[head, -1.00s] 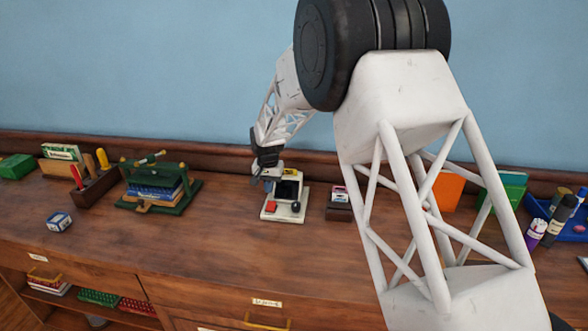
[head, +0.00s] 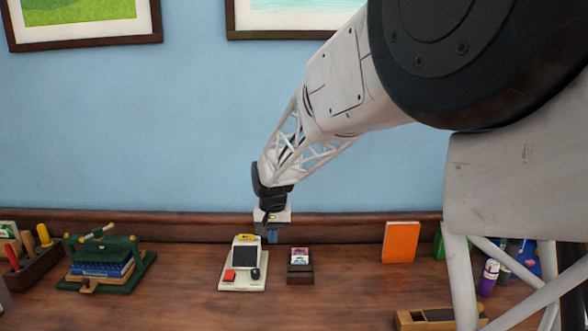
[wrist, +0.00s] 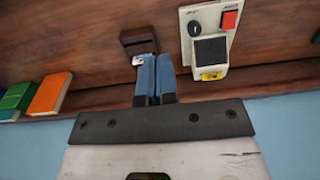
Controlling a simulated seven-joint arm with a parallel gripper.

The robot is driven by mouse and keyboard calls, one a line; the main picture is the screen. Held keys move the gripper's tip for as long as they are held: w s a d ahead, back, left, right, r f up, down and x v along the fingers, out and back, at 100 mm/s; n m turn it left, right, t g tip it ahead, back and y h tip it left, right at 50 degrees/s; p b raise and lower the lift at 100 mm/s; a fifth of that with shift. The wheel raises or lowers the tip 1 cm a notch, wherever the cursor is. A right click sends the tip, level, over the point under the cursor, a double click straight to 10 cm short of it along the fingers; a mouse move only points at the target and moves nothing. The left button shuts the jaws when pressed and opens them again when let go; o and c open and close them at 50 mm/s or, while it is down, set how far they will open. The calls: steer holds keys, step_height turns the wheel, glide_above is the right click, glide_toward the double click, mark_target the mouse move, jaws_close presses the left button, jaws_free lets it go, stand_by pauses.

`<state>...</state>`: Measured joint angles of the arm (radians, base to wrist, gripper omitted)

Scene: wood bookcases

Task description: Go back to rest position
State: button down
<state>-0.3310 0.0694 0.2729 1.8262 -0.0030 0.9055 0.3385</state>
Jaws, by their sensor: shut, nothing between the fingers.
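My gripper (head: 272,233) is at the end of my arm, above the back of the wooden desk top, with its fingers pointing down. In the wrist view its two blue fingers (wrist: 155,80) lie together with nothing between them. In the head view it is just behind and above a small white device (head: 244,265) with a dark screen, a red button and a black knob. The device also shows in the wrist view (wrist: 225,30), beside the fingers. A small dark box holding cards (head: 300,268) stands right of the device; in the wrist view the fingertips partly cover it.
A green book press (head: 105,265) and a dark tool box (head: 38,262) stand at the left. An orange book (head: 400,242) stands at the back right, and a wooden tray (head: 425,320) lies in front. Framed pictures (head: 85,44) hang on the blue wall. The desk's centre front is bare.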

steer(key=s+d+r+t, duration=0.1)
steer(key=s+d+r, duration=0.3)
steer(key=s+d, duration=0.5)
steer(key=s+d+r, duration=0.5)
steer(key=s+d, duration=0.3)
steer(key=s, duration=0.3)
steer(key=s+d+f, duration=0.1)
steer(key=s+d, duration=0.2)
steer(key=s, duration=0.7)
steer(key=s+d+f, duration=0.1)
steer(key=s+d, duration=0.3)
steer(key=s, duration=0.6)
steer(key=shift+s+d+f+t, duration=0.2)
steer(key=shift+f+t, duration=0.1)
steer(key=shift+t, duration=0.1)
